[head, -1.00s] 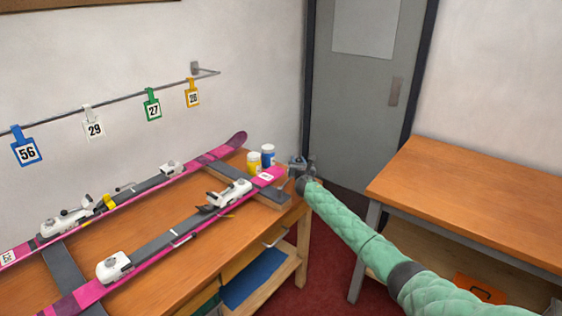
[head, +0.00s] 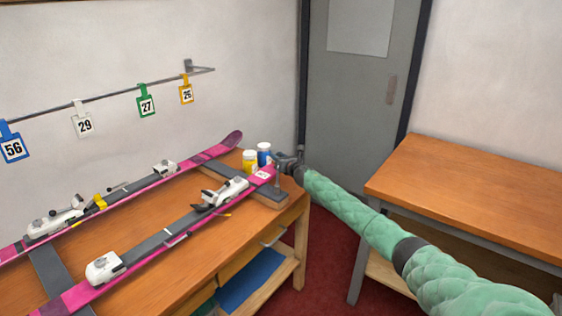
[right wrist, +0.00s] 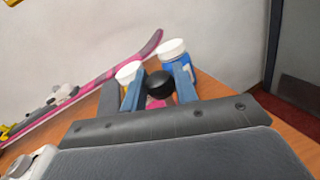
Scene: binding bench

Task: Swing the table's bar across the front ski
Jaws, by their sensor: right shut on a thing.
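The front ski (head: 180,237), pink and grey with white bindings, lies along the near side of the wooden table (head: 130,250). Its right end rests at a dark grey crosspiece (head: 268,196). My right gripper (head: 283,160) is just beyond that end, above the table's right end. In the right wrist view its blue-grey fingers are shut on a round black knob (right wrist: 160,85), taken to be the bar's. The bar itself is mostly hidden; a short grey upright piece (head: 278,176) shows below the gripper. My left gripper is in neither view.
A second ski (head: 140,186) lies behind. A yellow jar (head: 249,161) and a blue jar (head: 264,154) stand close to the right gripper. Number tags hang from a wall rail (head: 105,95). Another table (head: 470,195) stands at right.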

